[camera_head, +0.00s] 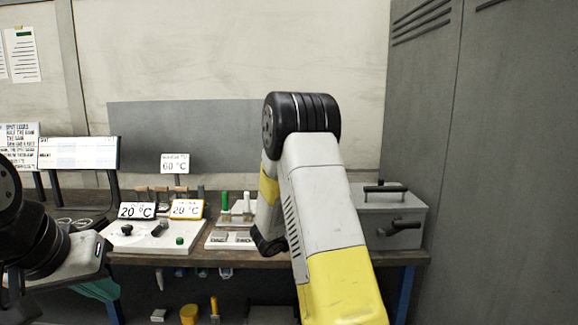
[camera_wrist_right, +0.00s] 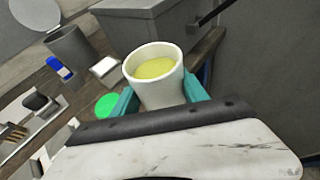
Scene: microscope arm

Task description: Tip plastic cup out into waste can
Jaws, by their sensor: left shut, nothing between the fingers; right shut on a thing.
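A white plastic cup (camera_wrist_right: 158,98) with yellow liquid inside shows in the right wrist view. My right gripper (camera_wrist_right: 158,92) is shut on it, with a teal finger on each side. The cup looks roughly upright. A grey cylindrical can (camera_wrist_right: 70,48), likely the waste can, stands at the upper left of that view with its round lid (camera_wrist_right: 36,14) open; the cup is apart from it. In the head view my right arm hides the cup, the can and the right gripper. My left gripper (camera_head: 103,290) is shut and empty at the lower left, near the bench's front.
A grey box (camera_head: 392,212) with black handles stands at the bench's right end; it is behind the cup in the wrist view. A white panel (camera_head: 160,232) with signs and knobs is on the left. A blue-and-white bottle (camera_wrist_right: 60,68) lies near the can.

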